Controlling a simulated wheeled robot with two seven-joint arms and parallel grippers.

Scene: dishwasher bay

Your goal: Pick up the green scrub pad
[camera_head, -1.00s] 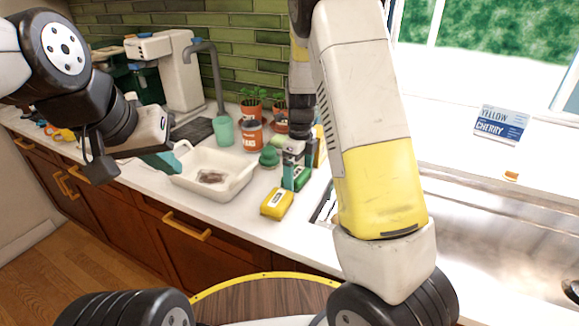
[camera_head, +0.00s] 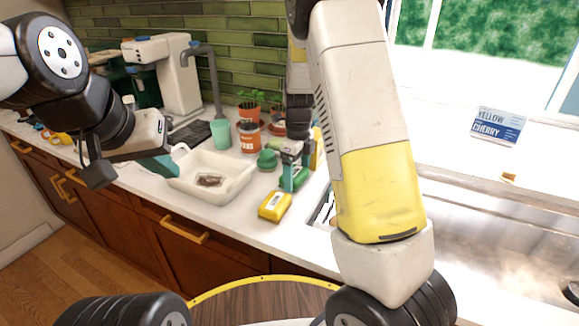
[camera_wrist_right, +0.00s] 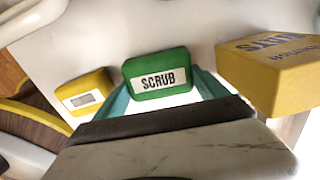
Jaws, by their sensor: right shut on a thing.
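The green scrub pad (camera_wrist_right: 157,77), with a white SCRUB label, is between the teal fingers of my right gripper (camera_wrist_right: 168,90) in the wrist view. My right gripper is shut on it. In the head view my right gripper (camera_head: 293,178) points down at the counter beside the yellow box, and its fingers mostly hide the pad. I cannot tell whether the pad touches the counter. My left gripper (camera_head: 170,160) is at the left rim of the white basin, with its teal fingers apart and no object visible between them.
The white basin (camera_head: 240,187) holds a dark brown item. A yellow box (camera_head: 275,206) lies near the counter's front edge. A larger yellow box (camera_wrist_right: 275,75) stands close to my right gripper. The sink is at right.

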